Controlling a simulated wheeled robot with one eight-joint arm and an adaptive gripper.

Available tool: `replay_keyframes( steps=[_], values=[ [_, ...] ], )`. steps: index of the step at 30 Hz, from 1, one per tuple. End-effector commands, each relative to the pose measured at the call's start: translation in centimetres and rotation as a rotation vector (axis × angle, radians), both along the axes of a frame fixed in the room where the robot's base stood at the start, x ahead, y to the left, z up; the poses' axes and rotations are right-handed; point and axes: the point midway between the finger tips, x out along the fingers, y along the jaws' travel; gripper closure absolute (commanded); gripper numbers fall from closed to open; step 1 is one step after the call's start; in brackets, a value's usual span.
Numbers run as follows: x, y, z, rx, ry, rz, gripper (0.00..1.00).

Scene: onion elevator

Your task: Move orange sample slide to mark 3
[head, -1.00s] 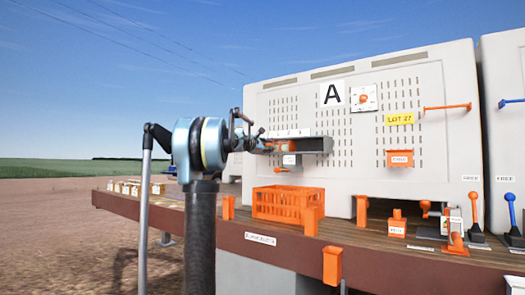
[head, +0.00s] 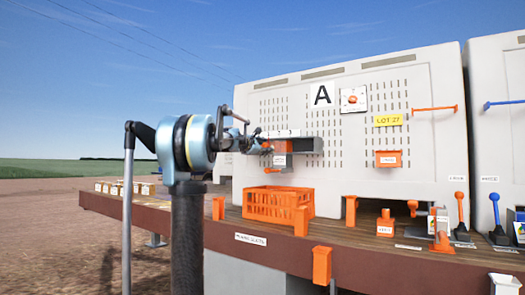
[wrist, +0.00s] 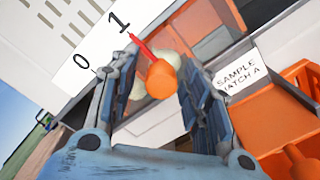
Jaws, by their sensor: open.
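The orange sample slide shows in the wrist view as a round orange knob (wrist: 161,80) with a red pointer beside it. The pointer's tip is close to the "1" on the white scale (wrist: 103,45); mark 3 is out of this view. My gripper (wrist: 155,100) is open, with one finger on each side of the knob; whether either finger touches it I cannot tell. The scale's marks are too small to read there.
An orange crate (head: 278,204) stands on the deck below the trough. A "SAMPLE HATCH A" label (wrist: 240,76) is right of my fingers. The white panel (head: 440,130) stands close behind the trough.

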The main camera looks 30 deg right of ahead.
Motion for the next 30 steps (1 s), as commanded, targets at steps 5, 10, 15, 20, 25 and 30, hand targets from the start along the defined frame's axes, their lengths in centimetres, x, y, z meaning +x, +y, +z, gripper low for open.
replay_keyframes(
  steps=[5,10,15,20,25,30],
  values=[
    [-0.5,1.6,0.0,0.000,0.000,0.002,0.56],
    [-1.6,4.2,0.0,0.000,0.000,0.002,0.56],
    [-2.7,7.0,-0.1,0.000,0.001,0.002,0.56],
    [-3.6,9.2,-0.1,0.000,0.001,0.002,0.56],
    [-4.2,10.6,-0.1,0.000,0.001,0.001,0.56],
    [-4.4,11.0,-0.1,0.000,0.001,0.001,0.56]
  ],
)
